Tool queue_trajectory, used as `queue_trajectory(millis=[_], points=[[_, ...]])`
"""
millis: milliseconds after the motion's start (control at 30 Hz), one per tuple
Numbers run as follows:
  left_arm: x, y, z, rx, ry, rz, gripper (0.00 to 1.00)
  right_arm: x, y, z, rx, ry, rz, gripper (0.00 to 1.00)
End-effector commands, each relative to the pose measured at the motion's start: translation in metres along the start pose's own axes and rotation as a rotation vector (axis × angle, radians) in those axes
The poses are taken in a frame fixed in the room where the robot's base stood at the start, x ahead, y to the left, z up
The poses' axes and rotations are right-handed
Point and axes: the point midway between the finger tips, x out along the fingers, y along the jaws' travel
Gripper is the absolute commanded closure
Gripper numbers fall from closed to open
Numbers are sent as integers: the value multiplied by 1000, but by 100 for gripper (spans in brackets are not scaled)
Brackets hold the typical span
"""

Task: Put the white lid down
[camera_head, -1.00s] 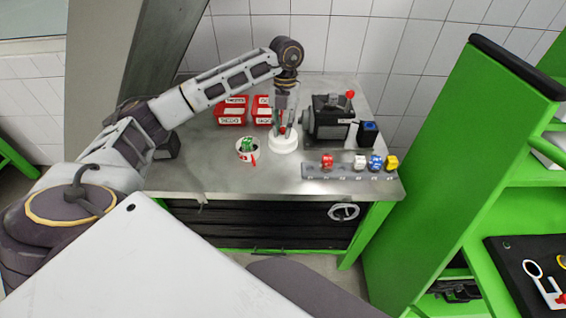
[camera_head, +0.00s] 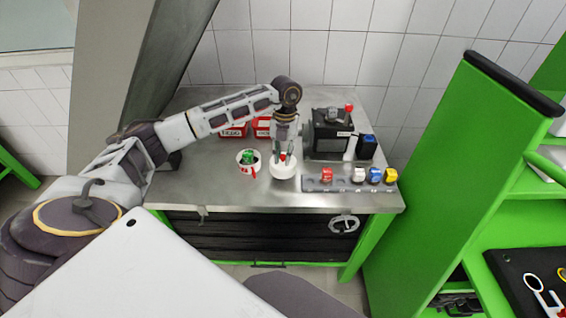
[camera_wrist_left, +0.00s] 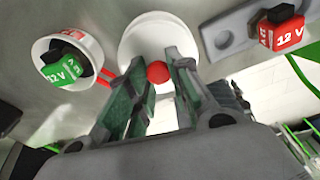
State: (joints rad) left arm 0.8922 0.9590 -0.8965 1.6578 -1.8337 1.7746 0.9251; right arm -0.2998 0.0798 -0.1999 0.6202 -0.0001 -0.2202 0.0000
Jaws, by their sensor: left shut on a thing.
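The round white lid (camera_head: 283,172) with a red knob (camera_head: 283,157) is at the middle of the steel table. My left gripper (camera_head: 284,153) points down from above and is shut on the knob. In the left wrist view the lid (camera_wrist_left: 150,35) lies beyond the fingertips (camera_wrist_left: 158,78), with the red knob between them. I cannot tell whether the lid touches the tabletop. My right gripper does not show.
A white cup (camera_head: 247,168) holding a green 12 V block (camera_head: 248,157) stands just left of the lid. A grey strip (camera_head: 345,186) with several coloured blocks is to the right. A black pump unit (camera_head: 330,140) and red bins (camera_head: 262,129) stand behind. Table (camera_head: 215,192) front left is bare.

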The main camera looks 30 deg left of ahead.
Motion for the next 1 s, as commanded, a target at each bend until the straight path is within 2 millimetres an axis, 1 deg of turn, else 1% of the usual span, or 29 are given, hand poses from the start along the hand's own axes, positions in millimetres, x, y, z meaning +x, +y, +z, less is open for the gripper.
queue_trajectory(millis=[133, 400, 900, 933, 1000], points=[[9, 0, 1, 0, 1, 1, 100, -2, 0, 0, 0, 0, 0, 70], [34, 0, 4, 0, 1, 1, 100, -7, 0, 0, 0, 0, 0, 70], [40, 0, 5, 0, 0, 0, 100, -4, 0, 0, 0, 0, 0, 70], [40, 0, 5, 0, 0, 0, 75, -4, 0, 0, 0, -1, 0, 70], [40, 0, 5, 0, 0, 0, 66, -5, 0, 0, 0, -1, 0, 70]])
